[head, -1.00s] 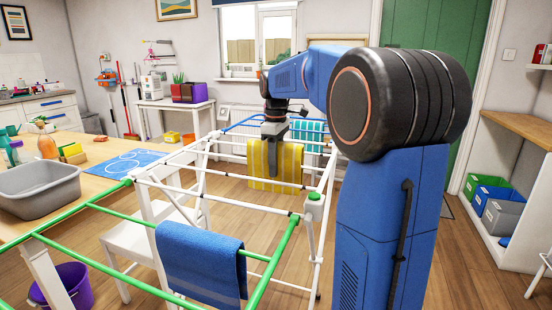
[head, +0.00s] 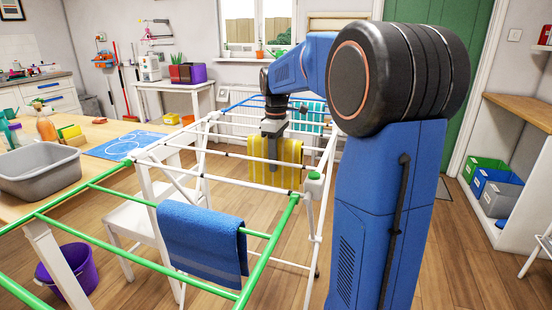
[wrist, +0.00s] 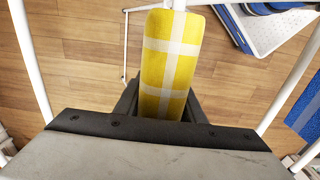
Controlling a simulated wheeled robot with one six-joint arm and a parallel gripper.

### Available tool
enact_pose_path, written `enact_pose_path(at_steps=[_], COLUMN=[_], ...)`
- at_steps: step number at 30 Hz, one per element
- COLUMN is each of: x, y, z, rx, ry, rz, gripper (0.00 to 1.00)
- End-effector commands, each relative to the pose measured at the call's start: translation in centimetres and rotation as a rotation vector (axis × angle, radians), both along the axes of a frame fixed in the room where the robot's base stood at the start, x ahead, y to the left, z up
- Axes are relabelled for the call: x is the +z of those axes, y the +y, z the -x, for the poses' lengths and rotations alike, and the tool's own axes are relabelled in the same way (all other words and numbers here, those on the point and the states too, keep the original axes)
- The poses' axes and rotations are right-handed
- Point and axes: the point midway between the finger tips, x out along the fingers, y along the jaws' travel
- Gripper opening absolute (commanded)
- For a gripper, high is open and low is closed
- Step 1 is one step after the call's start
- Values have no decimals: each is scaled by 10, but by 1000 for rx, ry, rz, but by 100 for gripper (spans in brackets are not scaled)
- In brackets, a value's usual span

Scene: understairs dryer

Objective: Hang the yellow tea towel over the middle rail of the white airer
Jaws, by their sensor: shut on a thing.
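The yellow tea towel (head: 289,160) has pale stripes and hangs from my gripper (head: 272,140), among the rails of the white airer (head: 205,150). In the wrist view my gripper (wrist: 165,112) is shut on the towel (wrist: 170,55), whose folded top runs away from the jaws. The airer has green rails near me, white rails in the middle and blue rails at the far end. I cannot tell whether the towel touches or lies over a middle rail.
A blue towel (head: 200,240) hangs at the green end; a teal checked cloth (head: 308,117) hangs at the blue end. A table with a grey basin (head: 40,172) and a white chair (head: 135,225) stand left. A purple bucket (head: 70,265) is on the floor.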

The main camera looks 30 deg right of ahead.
Motion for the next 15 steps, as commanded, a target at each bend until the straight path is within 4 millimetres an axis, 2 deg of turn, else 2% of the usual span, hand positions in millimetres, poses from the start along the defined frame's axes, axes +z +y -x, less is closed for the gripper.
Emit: enact_pose_path(at_steps=[3, 4, 6, 7, 15], x=[0, 0, 0, 0, 0], y=[0, 0, 0, 0, 0], z=[0, 0, 0, 0, 0], rx=[0, 0, 0, 0, 0], ry=[0, 0, 0, 0, 0], rz=[0, 0, 0, 0, 0], gripper=[12, 38, 55, 58, 58])
